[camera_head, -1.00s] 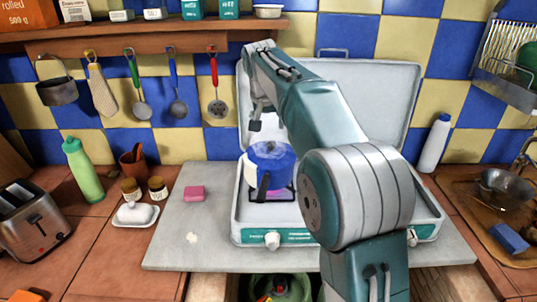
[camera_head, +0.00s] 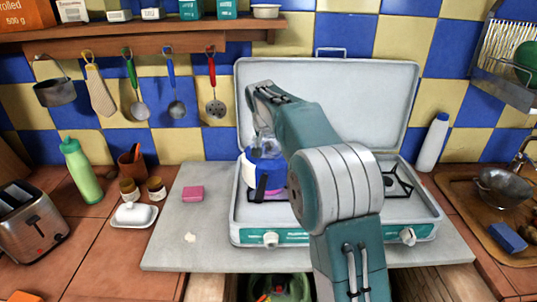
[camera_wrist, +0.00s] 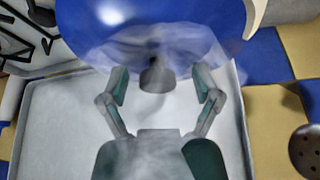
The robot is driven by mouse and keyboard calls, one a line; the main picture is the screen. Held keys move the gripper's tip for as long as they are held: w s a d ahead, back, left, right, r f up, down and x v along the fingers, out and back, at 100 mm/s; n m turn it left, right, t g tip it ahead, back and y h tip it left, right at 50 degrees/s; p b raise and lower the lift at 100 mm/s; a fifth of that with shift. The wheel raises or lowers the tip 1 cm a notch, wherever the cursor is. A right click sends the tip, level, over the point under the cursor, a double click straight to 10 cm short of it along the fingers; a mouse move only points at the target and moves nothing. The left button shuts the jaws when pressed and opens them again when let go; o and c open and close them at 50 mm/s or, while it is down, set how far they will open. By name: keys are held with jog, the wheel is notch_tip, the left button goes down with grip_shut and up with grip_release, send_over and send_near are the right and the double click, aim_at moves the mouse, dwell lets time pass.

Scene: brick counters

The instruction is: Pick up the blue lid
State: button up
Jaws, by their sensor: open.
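The blue lid (camera_head: 270,156) sits on a white and blue pot (camera_head: 248,174) on the stove's left burner, partly behind my arm in the head view. The pot's dark handle (camera_head: 262,188) points toward the front. In the wrist view, the lid (camera_wrist: 150,22) fills the top, with its dark knob (camera_wrist: 157,76) in the middle. My gripper (camera_wrist: 159,76) is open, with one finger on each side of the knob and a gap on both sides. Steam blurs the lid and gripper; I cannot tell how deep the fingers are.
The open camping stove (camera_head: 413,229) has its raised cover (camera_head: 385,100) standing behind the pot. A pink sponge (camera_head: 193,194) lies on the grey slab left of the stove. Utensils hang on the wall, including a red-handled skimmer (camera_head: 215,108). A white bottle (camera_head: 432,145) stands at right.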

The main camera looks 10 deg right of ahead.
grip_shut()
dwell(0.3)
